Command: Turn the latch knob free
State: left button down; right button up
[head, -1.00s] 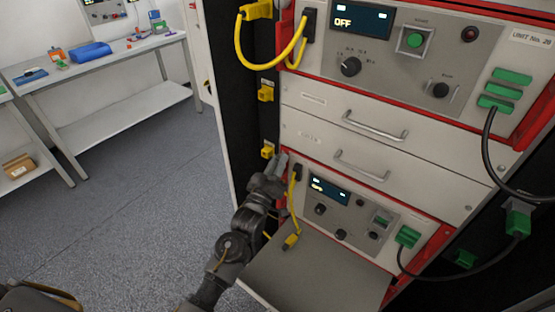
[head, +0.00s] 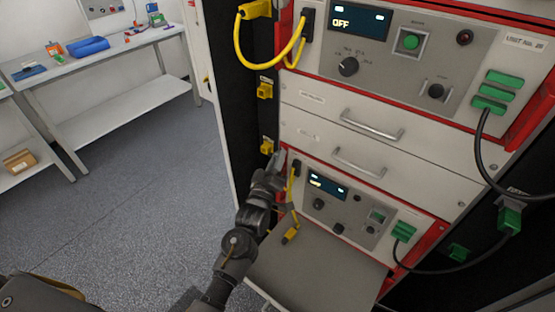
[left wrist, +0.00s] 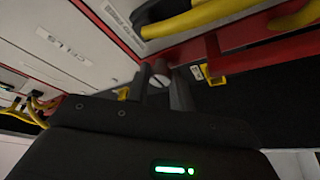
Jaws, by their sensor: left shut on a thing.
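The latch knob (left wrist: 158,79) is a small round metal knob with a slot, seen between the finger tips in the left wrist view. My left gripper (left wrist: 161,92) is shut on it. In the head view this gripper (head: 276,164) is at the left edge of the rack, just below the lower drawer and beside the lower cycler unit (head: 338,209). The knob is hidden behind the gripper there, and I cannot tell its turn angle from that view. My right gripper is not in view.
A yellow cable with a loose-looking plug (head: 291,235) hangs close by the gripper, above a grey shelf (head: 315,270). Two drawers (head: 365,140) with bar handles sit above. Yellow sockets (head: 265,89) line the dark left post. Open floor (head: 150,210) lies left.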

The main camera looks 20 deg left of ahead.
pick_arm(q)
jog(key=c, duration=1.2)
grip_release()
jog(key=b+v, duration=0.3)
jog(key=v, duration=0.8)
jog(key=shift+w, duration=0.1)
